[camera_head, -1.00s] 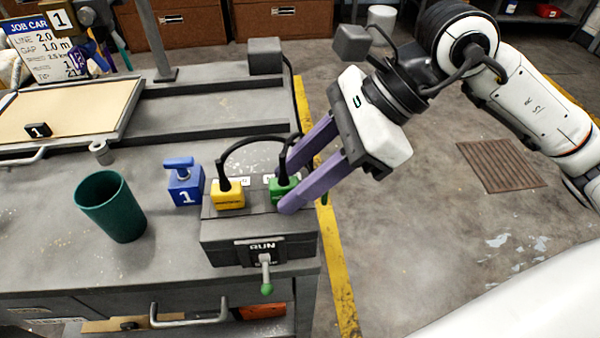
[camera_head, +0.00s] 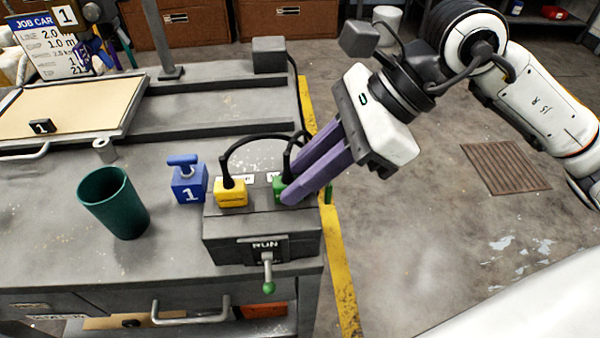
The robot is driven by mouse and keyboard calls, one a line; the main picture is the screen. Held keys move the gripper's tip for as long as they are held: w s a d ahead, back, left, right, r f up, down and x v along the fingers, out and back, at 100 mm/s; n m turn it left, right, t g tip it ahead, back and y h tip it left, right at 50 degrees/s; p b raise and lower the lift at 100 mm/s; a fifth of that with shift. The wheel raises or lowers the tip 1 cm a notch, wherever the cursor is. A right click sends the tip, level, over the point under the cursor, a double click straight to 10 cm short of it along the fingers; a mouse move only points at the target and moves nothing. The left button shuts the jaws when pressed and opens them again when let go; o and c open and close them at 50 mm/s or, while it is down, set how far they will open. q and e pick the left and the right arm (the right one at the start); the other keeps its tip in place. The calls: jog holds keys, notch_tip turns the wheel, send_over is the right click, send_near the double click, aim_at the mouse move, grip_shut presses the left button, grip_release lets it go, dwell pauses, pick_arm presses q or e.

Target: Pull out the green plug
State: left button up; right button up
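The green plug (camera_head: 278,185) sits in the grey socket box (camera_head: 225,240) on the workbench, with a black cord rising from it. My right gripper (camera_head: 291,190) comes in from the upper right. Its purple fingers are close together at the green plug, shut on it, and hide much of it. Close contact on the far side of the plug is hidden. A yellow plug (camera_head: 231,194) sits to the left in the same box, with its own black cord. My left gripper is not in view.
A lever with a green knob (camera_head: 268,286) is on the box's front below RUN.

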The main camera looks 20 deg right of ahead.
grip_shut()
jog(key=shift+r+p, duration=0.4)
jog(key=shift+r, duration=0.35)
jog(key=shift+r+p, duration=1)
jog(key=shift+r, duration=0.6)
